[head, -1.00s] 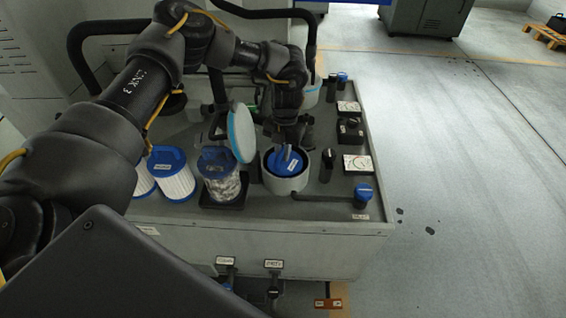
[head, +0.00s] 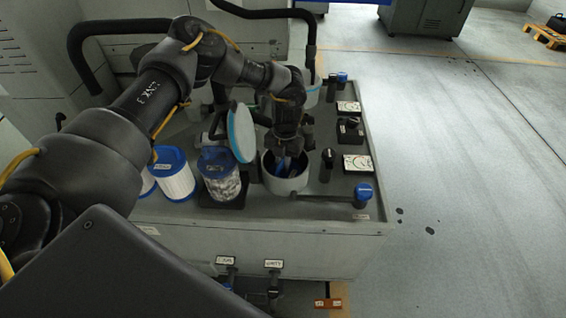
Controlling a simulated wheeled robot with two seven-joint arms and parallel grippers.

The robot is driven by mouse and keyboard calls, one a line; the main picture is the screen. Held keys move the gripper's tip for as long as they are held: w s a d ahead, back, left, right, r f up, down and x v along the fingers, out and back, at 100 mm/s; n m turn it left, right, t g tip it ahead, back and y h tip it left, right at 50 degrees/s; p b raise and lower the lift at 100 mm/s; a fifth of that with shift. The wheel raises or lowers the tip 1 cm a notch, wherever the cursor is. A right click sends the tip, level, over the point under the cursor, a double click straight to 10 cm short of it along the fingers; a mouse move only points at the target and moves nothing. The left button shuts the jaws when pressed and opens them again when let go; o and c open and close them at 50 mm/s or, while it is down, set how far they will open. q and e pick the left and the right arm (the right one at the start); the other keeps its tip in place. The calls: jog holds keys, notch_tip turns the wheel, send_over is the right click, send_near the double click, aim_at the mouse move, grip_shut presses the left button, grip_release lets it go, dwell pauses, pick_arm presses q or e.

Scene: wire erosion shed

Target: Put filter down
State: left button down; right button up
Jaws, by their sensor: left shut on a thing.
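My left gripper (head: 288,153) points down into a round white-grey housing (head: 286,186) on the machine's top. It is shut on a filter (head: 291,167); only bits of its blue cap show between the fingers, low inside the housing. The filter's body is hidden by the housing wall, so I cannot tell whether it rests on the bottom. A round lid with a light blue face (head: 241,133) stands open at the housing's left. My right gripper is not in view.
A greyish blue-capped filter (head: 221,180) stands on a dark square base left of the housing. A clean white blue-capped filter (head: 176,182) stands further left, with another partly hidden. A blue-topped valve (head: 362,194), a black knob (head: 327,160) and gauges (head: 357,163) lie to the right.

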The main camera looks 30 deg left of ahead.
pick_arm(q)
jog(key=c, duration=1.4)
grip_release()
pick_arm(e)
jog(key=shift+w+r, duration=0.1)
pick_arm(q)
jog(key=shift+r, duration=0.1)
